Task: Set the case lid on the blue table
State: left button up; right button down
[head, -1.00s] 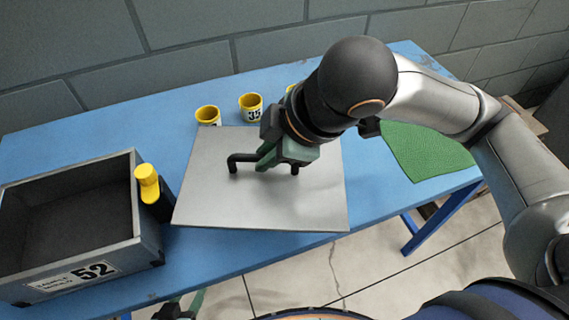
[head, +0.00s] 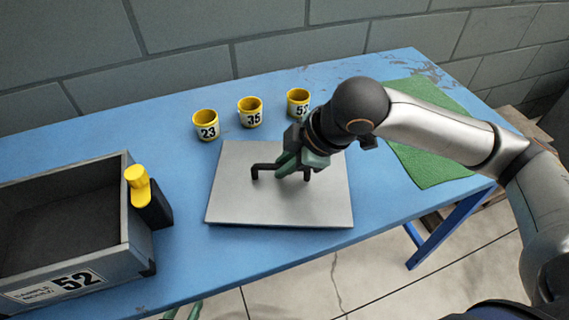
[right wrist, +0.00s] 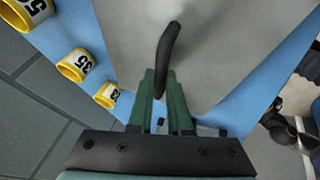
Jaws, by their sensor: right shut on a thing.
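The case lid (head: 240,200) is a flat grey square plate with a black bar handle (head: 262,170). It lies flat on or just above the middle of the blue table (head: 250,248); I cannot tell if it touches. My right gripper (head: 290,168) is shut on the handle. In the right wrist view the handle (right wrist: 168,50) runs between the green fingers (right wrist: 160,95), over the lid (right wrist: 215,45). Only green tips of my left gripper (head: 184,312) show at the bottom edge of the head view, low in front of the table.
An open grey case (head: 125,245) marked 52 stands at the table's left, with a yellow-topped black part (head: 138,185) on its right side. Yellow cups 23 (head: 206,128), 35 (head: 250,114) and 52 (head: 298,103) stand behind the lid. A green mat (head: 430,150) lies right.

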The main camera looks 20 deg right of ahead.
jog(key=c, duration=1.3)
grip_release()
jog(key=shift+f, duration=0.1)
jog(key=o, duration=0.5)
jog(key=shift+c, duration=0.2)
jog(key=shift+r, duration=0.4)
jog(key=p+v, duration=0.3)
jog(key=v, duration=0.8)
jog(key=shift+s+d+r, duration=0.2)
